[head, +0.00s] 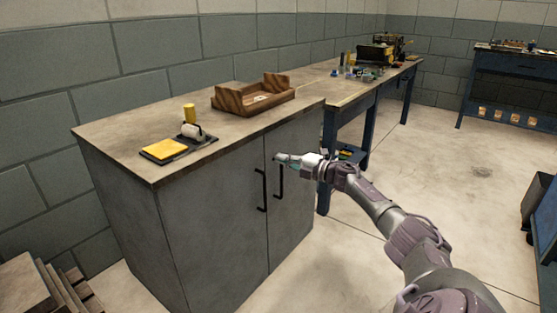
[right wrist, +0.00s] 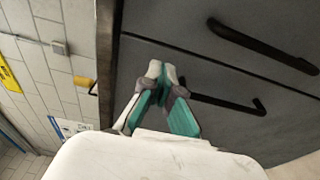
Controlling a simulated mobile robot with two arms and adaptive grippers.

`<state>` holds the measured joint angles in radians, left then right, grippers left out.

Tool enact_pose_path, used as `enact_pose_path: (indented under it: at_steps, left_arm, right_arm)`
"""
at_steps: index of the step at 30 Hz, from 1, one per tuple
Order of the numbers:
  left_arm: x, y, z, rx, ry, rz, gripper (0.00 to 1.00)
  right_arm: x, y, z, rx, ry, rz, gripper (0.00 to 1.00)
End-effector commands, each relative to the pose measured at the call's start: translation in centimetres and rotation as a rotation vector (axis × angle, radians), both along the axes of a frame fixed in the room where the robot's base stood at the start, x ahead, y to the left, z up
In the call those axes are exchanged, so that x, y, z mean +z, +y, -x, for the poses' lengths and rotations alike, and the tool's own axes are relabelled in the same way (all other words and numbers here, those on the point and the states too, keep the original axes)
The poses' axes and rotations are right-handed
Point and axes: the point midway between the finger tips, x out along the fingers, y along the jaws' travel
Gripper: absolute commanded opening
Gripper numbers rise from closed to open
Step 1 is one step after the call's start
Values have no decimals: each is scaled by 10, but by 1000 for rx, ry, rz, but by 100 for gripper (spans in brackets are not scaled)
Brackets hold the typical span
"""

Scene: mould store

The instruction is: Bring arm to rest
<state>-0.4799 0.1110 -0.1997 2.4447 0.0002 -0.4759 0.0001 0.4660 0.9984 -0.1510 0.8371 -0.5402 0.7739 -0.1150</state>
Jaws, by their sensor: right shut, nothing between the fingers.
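My right gripper (head: 281,158) is shut and empty in the head view, in front of the cabinet's right door, by the top of that door's black handle (head: 281,181). In the right wrist view the gripper's fingertips (right wrist: 160,72) are together, close to a black handle (right wrist: 228,103). I cannot tell whether the gripper touches the handle. My right arm (head: 385,212) reaches in from the lower right. My left gripper is in neither view.
The grey cabinet (head: 215,215) has both doors shut. On its top are a wooden tray (head: 252,99), a yellow pad (head: 164,149) and a white roll (head: 192,131). A blue workbench (head: 370,105) adjoins it. Stacked boards (head: 45,290) lie lower left.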

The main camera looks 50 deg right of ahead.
Motion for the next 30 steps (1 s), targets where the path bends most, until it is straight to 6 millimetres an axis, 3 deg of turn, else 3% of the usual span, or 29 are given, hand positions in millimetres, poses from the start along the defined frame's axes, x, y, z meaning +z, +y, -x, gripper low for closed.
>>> enact_pose_path:
  at_steps: [9,17,26,30]
  left_arm:
    - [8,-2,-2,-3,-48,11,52]
    - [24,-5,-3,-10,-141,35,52]
    - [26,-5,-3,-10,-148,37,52]
    - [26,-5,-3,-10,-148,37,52]
  right_arm:
    - [-2,-47,36,-1,2,0,0]
    - [-3,-65,51,2,3,2,0]
    - [-5,-62,50,8,4,-3,0]
    - [-27,-22,31,43,9,-45,0]
